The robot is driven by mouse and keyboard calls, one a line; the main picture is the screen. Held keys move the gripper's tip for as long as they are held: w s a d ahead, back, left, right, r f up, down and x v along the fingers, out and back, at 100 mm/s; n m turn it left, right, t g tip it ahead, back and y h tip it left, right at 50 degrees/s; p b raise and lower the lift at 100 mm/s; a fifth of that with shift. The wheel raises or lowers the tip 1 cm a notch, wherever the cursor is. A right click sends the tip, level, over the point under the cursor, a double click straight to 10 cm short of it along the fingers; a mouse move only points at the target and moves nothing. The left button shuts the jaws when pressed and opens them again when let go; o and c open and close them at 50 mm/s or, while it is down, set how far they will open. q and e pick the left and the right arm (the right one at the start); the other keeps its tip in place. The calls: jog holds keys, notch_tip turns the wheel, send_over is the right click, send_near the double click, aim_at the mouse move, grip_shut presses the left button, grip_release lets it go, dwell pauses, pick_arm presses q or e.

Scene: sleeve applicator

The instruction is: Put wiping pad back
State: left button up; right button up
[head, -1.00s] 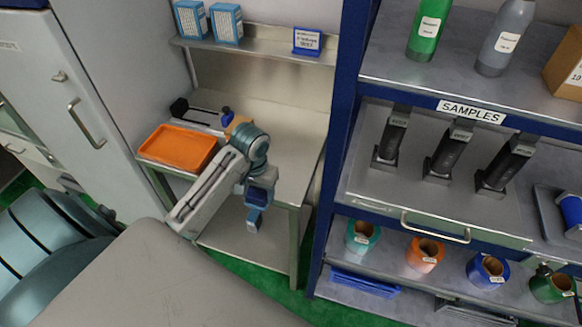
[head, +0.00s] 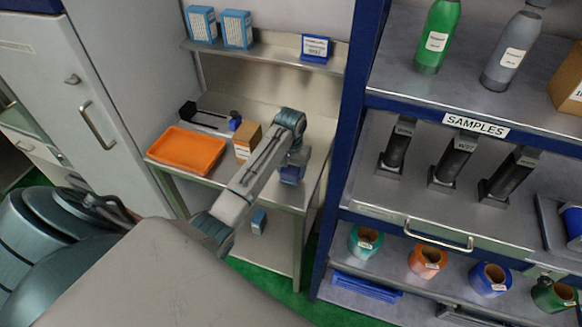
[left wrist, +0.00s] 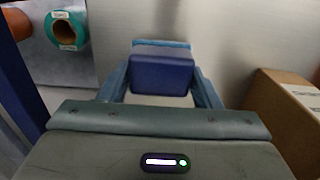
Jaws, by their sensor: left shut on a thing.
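The wiping pad (left wrist: 162,74) shows in the left wrist view as a dark blue block with a lighter blue edge, between the two fingers of my left gripper (left wrist: 160,88). In the head view my left gripper (head: 292,172) is over the right part of the steel bench (head: 313,150), shut on the pad. The arm hides part of the bench, and I cannot tell whether the pad touches it. An orange tray (head: 187,151) lies on the bench's left side. My right gripper is not in view.
A brown carton (head: 246,142) and a small blue bottle (head: 235,120) stand left of the gripper. A small blue item (head: 258,222) is on the lower shelf. A blue-framed rack (head: 345,150) bounds the right. Blue-white boxes (head: 237,28) stand on the shelf above.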

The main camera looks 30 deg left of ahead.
pick_arm(q)
jog(key=shift+f, duration=0.5)
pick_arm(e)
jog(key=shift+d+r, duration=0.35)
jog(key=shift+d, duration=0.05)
